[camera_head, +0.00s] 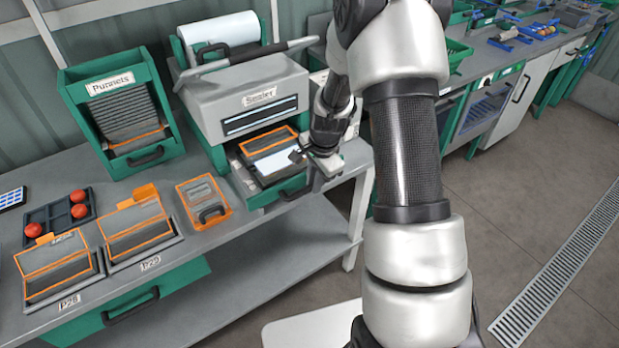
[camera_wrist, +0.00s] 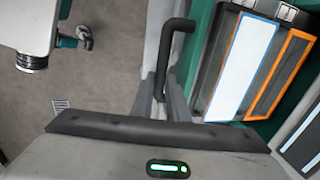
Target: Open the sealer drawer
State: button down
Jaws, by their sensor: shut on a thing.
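The grey and green sealer (camera_head: 245,97) stands on the bench, labelled on its front. Its green-fronted drawer (camera_head: 264,199) stands out below the body, pulled out, and holds an orange-rimmed punnet (camera_head: 270,142) and a white sheet. My gripper (camera_head: 322,168) is at the right end of the drawer front. In the wrist view my gripper (camera_wrist: 163,88) has its fingers closed around the lower part of the black drawer handle (camera_wrist: 176,52). The white, blue-edged sheet (camera_wrist: 241,68) and the orange-rimmed punnet (camera_wrist: 283,72) show in the drawer beside it.
A green punnet rack (camera_head: 122,110) stands left of the sealer. An orange-rimmed case (camera_head: 204,200) lies close left of the drawer. Weighing stations P28 and P29 (camera_head: 150,263) and a tray with tomatoes (camera_head: 60,214) are further left. The floor (camera_head: 500,190) right of my arm is clear.

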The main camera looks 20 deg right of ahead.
jog(key=shift+s+d, duration=0.25)
jog(key=shift+s, duration=0.55)
jog(key=c, duration=1.7)
grip_release()
jog(key=shift+c, duration=0.2)
jog(key=s+d+r, duration=0.1)
jog(key=s+r, duration=0.2)
jog(key=r, duration=1.4)
jog(key=shift+p, duration=0.35)
jog(key=shift+s, duration=0.1)
